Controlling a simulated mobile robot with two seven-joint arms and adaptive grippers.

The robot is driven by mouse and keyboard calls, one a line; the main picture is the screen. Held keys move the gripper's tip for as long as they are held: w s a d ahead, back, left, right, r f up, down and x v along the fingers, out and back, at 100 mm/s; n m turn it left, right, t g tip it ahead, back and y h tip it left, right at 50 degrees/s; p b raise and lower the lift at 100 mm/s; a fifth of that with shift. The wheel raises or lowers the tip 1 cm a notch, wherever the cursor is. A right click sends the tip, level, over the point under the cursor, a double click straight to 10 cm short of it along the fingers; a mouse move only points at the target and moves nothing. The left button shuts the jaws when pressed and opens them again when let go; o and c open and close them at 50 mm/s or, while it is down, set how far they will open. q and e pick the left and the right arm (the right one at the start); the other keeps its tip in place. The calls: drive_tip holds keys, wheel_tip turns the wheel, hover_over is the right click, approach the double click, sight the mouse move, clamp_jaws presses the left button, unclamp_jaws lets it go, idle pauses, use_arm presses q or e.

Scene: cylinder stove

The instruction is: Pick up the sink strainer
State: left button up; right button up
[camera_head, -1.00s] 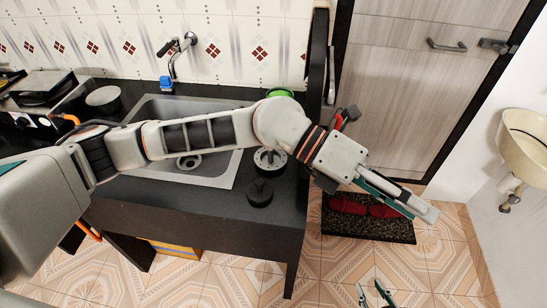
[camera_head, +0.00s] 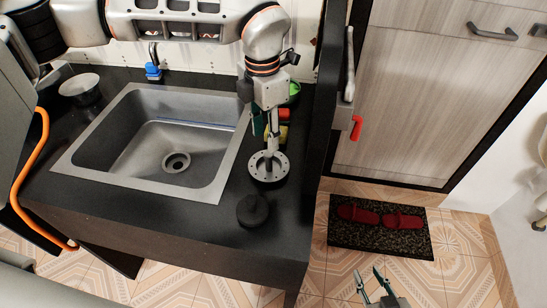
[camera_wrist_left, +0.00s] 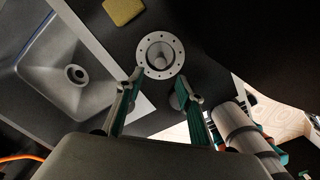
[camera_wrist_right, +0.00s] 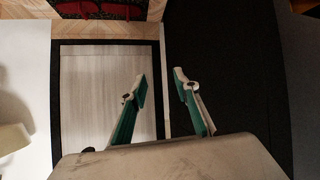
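The sink strainer (camera_head: 283,168) is a round metal disc with a ring of small holes and a raised centre. It lies on the dark counter right of the sink, and shows in the left wrist view (camera_wrist_left: 152,69) just beyond the fingertips. My left gripper (camera_head: 269,150) points down over it in the head view; the left wrist view shows its fingers (camera_wrist_left: 160,84) apart with nothing held. Whether they touch the strainer I cannot tell. My right gripper (camera_head: 373,277) is low, in front of the counter, away from the strainer; its fingers (camera_wrist_right: 160,78) are open and empty.
A black round stopper (camera_head: 253,210) lies close in front of the strainer. A yellow sponge (camera_wrist_left: 123,11) and a green bowl (camera_head: 294,91) are behind it. The steel sink (camera_head: 110,165) is left. A dark upright panel (camera_head: 322,110) borders the counter's right side.

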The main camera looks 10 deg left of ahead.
sight(269, 154)
use_arm(q)
drive_tip(key=shift+w+a+f, duration=0.15)
drive_tip(key=shift+w+f, duration=0.25)
drive_tip(key=shift+f, duration=0.45)
drive_tip(key=shift+s+f, duration=0.3)
drive_tip(key=shift+f, duration=0.55)
drive_tip(key=f, duration=0.5)
drive_tip(key=shift+w+d, duration=0.2)
drive_tip(key=shift+d, duration=0.2)
drive_tip(key=shift+r, duration=0.1)
clamp_jaws()
use_arm(e)
drive_tip(key=shift+s+f, duration=0.5)
drive_tip(key=shift+f, duration=0.15)
